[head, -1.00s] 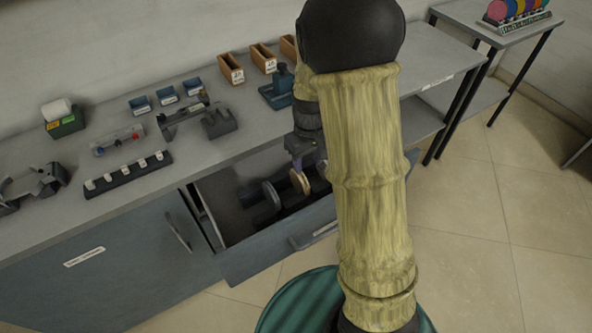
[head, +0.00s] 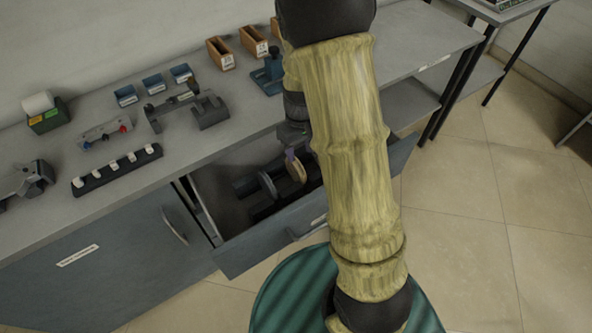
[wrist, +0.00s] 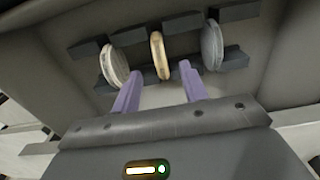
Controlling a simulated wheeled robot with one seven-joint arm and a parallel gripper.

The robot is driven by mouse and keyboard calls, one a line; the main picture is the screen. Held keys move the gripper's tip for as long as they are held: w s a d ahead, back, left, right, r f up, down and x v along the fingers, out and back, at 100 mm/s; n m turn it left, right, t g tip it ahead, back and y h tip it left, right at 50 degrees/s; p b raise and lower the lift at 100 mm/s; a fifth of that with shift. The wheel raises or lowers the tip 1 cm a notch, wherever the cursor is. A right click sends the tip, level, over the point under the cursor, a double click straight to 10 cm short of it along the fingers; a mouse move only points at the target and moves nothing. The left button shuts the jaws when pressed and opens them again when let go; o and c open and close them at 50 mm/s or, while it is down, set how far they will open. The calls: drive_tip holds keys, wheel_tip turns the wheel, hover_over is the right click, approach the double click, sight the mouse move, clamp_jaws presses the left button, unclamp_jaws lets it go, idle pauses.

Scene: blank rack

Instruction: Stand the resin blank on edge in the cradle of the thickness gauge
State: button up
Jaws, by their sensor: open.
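Three round blanks stand on edge in a dark rack inside the open drawer. In the wrist view they are a cream one (wrist: 115,65) at left, an amber-tan one (wrist: 160,55) in the middle and a grey one (wrist: 212,46) at right. I cannot tell for certain which is resin. My gripper (wrist: 160,72) is open, its two purple fingers on either side of the tan blank's near end, with nothing held. The tan blank also shows in the head view (head: 298,170), below my gripper (head: 291,155). A grey gauge-like device (head: 205,112) stands on the bench; I cannot confirm it is the thickness gauge.
The drawer (head: 270,245) is pulled out from the bench. On the bench are a strip with white pegs (head: 118,170), blue bins (head: 153,84), wooden boxes (head: 221,54), a blue stand (head: 268,74) and another grey device (head: 22,182). My arm hides part of the drawer's right side.

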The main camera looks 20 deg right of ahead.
sight(299, 167)
wheel_tip(299, 167, down, 8)
drive_tip(key=shift+w+b, duration=0.1)
drive_tip(key=shift+b, duration=0.2)
drive_tip(key=shift+w+f, duration=0.2)
drive_tip(key=shift+f, duration=2.45)
clamp_jaws()
